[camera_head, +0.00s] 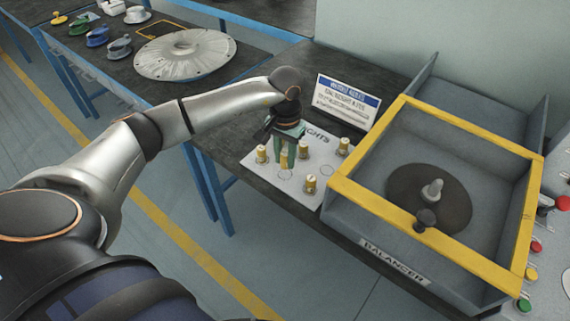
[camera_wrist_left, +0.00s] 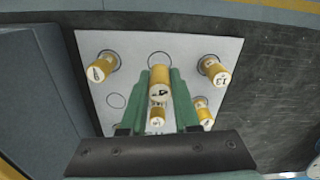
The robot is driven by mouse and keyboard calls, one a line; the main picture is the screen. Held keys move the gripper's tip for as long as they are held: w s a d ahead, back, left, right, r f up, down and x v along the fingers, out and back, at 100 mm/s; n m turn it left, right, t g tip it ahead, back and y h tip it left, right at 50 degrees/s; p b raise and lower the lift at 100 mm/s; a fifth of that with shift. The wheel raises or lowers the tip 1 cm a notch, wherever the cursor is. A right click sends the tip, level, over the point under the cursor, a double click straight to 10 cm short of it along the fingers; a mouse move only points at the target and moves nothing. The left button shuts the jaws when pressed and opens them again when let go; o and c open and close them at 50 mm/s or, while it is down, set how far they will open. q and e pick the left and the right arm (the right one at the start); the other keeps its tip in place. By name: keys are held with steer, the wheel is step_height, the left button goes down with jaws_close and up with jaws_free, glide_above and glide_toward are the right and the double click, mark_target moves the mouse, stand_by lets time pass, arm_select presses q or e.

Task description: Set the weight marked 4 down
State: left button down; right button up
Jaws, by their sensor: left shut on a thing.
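My left gripper (camera_head: 286,152) has green fingers and is shut on the yellow weight marked 4 (camera_wrist_left: 159,92), whose white top with the number faces the left wrist camera. In the head view the fingers largely hide this weight. The gripper is over the white weights board (camera_head: 256,172); I cannot tell whether the weight touches it. An empty printed circle (camera_wrist_left: 160,62) shows just beyond the fingers in the left wrist view, and another (camera_wrist_left: 116,100) to their left. My right gripper is not in view.
Other yellow weights stand on the board: one marked 13 (camera_wrist_left: 213,68), one at the upper left (camera_wrist_left: 102,66), and two nearer the gripper (camera_wrist_left: 203,112) (camera_wrist_left: 156,118). The yellow-rimmed balancer (camera_head: 450,133) is at the right. A sign (camera_head: 346,103) stands behind the board.

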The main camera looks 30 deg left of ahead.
mark_target(285, 174)
arm_select(q)
steer(key=shift+f, duration=1.6)
steer(key=shift+f, duration=0.2)
steer(key=c, duration=0.7)
jaws_free()
steer(key=shift+r, duration=0.1)
steer(key=shift+o, duration=0.2)
step_height(285, 174, up, 12)
steer(key=shift+r+b, duration=0.15)
steer(key=shift+b, duration=0.25)
